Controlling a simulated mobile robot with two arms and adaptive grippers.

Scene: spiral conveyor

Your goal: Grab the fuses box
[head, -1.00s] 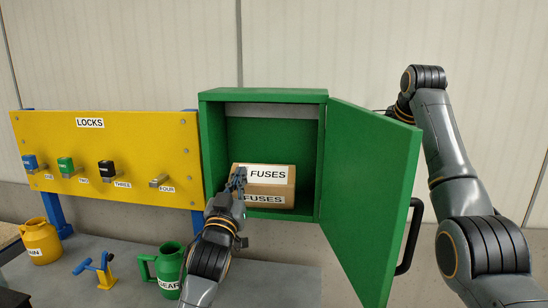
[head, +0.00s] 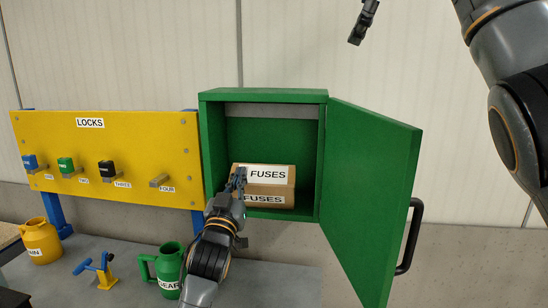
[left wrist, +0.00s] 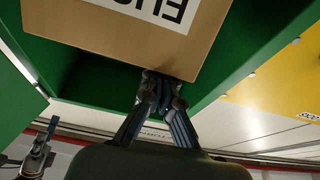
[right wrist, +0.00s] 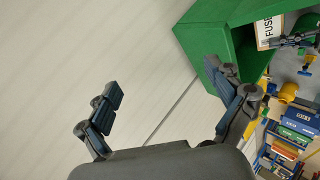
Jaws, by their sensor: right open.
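The fuses box (head: 282,190) is a brown cardboard box with white FUSES labels. It sits inside the open green cabinet (head: 264,96). My left gripper (head: 239,178) is at the box's left front, overlapping it in the head view. In the left wrist view its fingers (left wrist: 160,88) are close together at the edge of the box (left wrist: 140,50). They look shut; I cannot tell whether they touch or grip the box. My right gripper (head: 362,22) is raised high, right of the cabinet. It is open and empty in the right wrist view (right wrist: 172,88).
The green cabinet door (head: 368,190) swings out to the right, with a black handle (head: 411,237). A yellow LOCKS panel (head: 110,150) stands to the left. A green jug (head: 169,268), a yellow jug (head: 40,240) and a blue-yellow piece (head: 100,270) stand below.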

